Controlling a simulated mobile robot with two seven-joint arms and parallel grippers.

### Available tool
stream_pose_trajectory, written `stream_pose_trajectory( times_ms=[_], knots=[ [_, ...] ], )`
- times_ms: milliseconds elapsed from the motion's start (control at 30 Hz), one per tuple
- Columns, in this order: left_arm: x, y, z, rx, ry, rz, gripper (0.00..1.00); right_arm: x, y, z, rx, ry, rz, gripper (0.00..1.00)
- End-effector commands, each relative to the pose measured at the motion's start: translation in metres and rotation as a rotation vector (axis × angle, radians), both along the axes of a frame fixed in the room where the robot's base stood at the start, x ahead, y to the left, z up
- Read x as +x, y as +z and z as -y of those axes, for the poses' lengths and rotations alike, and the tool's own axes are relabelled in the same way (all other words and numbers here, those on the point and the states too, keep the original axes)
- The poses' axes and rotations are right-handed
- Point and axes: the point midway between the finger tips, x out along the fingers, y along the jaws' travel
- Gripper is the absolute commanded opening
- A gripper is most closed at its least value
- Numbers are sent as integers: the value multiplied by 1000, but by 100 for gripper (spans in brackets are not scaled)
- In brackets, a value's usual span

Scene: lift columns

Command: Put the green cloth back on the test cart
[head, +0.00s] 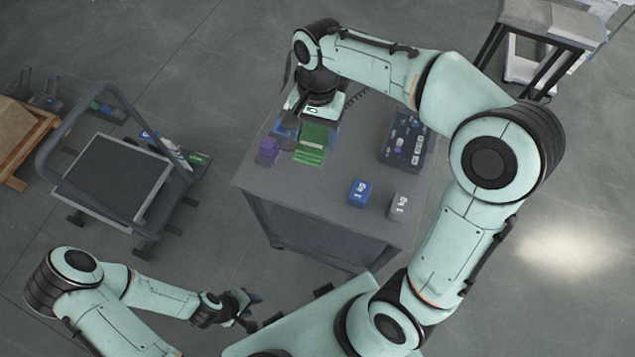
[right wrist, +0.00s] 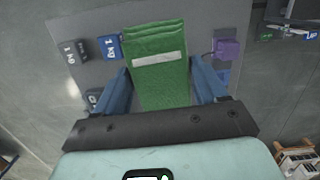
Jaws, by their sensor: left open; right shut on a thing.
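The folded green cloth (head: 314,137), with a pale stripe, is over the far left part of the grey cart's top (head: 345,150). In the right wrist view the cloth (right wrist: 160,75) lies between the two blue fingers of my right gripper (right wrist: 162,88), which is shut on it. I cannot tell whether the cloth touches the cart top. In the head view my right gripper (head: 300,130) reaches down from above. My left gripper (head: 248,306) is open and empty, low in front of the cart.
On the cart stand a blue weight (head: 360,192), a grey weight (head: 399,207), a dark box (head: 406,140) and a purple block (head: 268,150) close left of the cloth. A platform trolley (head: 115,178) stands to the left. The cart top's middle is clear.

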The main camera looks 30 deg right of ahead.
Motion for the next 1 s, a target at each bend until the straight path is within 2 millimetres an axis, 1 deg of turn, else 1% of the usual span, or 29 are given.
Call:
stream_pose_trajectory(
  times_ms=[67,167,267,500,600,700,867,1000],
  knots=[
    [-2,-3,0,1,1,-2,43,-4,2,2,-3,-37,2,43],
    [-4,-6,0,0,0,-4,43,-6,-9,2,-5,-55,-4,43],
    [-7,-10,0,0,0,-8,43,-7,-34,2,-5,-53,-7,43],
    [-15,-20,0,0,0,-16,43,-6,-99,2,-6,-51,-6,43],
    [-16,-23,0,0,-1,-18,43,-6,-123,2,-6,-52,-5,43],
    [-18,-25,0,0,0,-19,43,-6,-139,2,-5,-53,-4,43],
    [-18,-26,0,0,0,-20,43,-5,-151,2,-5,-52,0,43],
    [-20,-28,0,0,-1,-21,43,-6,-171,2,-4,-53,-3,43]
  ],
)
